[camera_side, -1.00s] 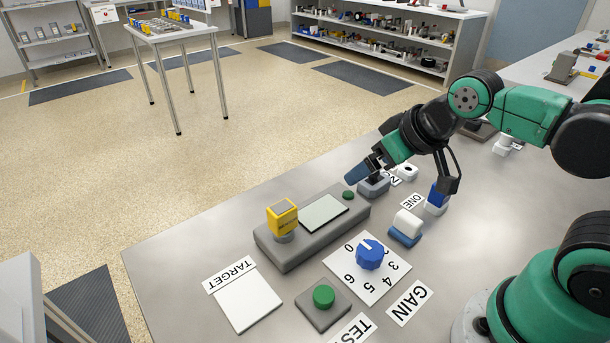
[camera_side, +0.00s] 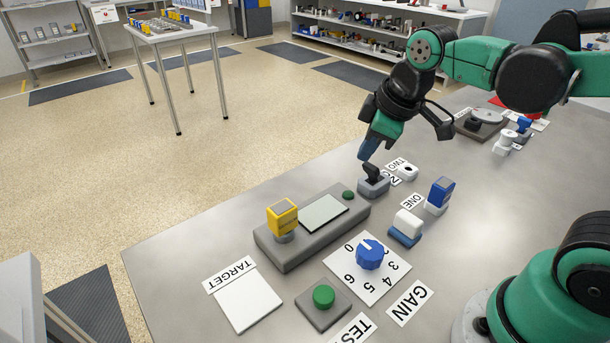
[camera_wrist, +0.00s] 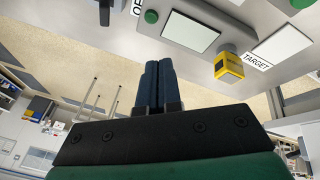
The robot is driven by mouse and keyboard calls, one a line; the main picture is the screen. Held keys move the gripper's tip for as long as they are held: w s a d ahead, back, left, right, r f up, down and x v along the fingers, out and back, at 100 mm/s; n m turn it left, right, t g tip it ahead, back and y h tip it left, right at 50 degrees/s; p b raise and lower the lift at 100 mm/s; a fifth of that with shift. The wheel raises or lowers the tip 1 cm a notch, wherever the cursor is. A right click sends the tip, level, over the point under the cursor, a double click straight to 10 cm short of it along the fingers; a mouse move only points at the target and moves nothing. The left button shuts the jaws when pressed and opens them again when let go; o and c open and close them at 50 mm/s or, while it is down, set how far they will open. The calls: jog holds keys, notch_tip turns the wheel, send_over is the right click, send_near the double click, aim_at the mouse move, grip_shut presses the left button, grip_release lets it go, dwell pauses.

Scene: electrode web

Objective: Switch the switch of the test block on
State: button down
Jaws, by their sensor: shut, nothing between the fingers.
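The switch is a grey block (camera_side: 373,187) with a black lever (camera_side: 372,171), just beyond the far right end of the grey device. The lever appears tilted toward the upper left. The partly hidden label (camera_side: 392,178) beside it seems to end in N. In the wrist view the lever (camera_wrist: 104,13) is cut by the top edge, beside a partly cut label (camera_wrist: 137,7) starting with "OF". My gripper (camera_side: 366,157) is shut and empty, its fingertips just above and slightly left of the lever. Whether they touch is unclear. The closed fingers also show in the wrist view (camera_wrist: 151,66).
The grey device (camera_side: 290,245) carries a yellow block (camera_side: 282,217), a screen (camera_side: 323,212) and a green button (camera_side: 348,195).

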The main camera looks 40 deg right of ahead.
aim_at(364, 167)
jog(key=w+n+g, duration=0.1)
jog(key=n, duration=0.3)
jog(key=w+d+f+n+g, duration=0.1)
jog(key=w+n+g, duration=0.1)
jog(key=n, duration=0.1)
jog(key=w+d+n+g, duration=0.1)
jog(key=w+n, duration=0.1)
jog(key=n, duration=0.2)
jog(key=shift+w+f+n+g+h, duration=0.15)
jog(key=shift+f+n+g+h, duration=0.15)
jog(key=shift+f, duration=0.05)
jog(key=f, duration=0.6)
jog(key=d+f, duration=0.1)
jog(key=f, duration=0.3)
jog(key=shift+f, duration=0.1)
jog(key=shift+d+r, duration=0.35)
jog(key=shift+d, duration=0.25)
jog(key=shift+d+r, duration=0.3)
jog(key=shift+d, duration=0.3)
jog(key=shift+d+r, duration=0.3)
jog(key=shift+d, duration=0.3)
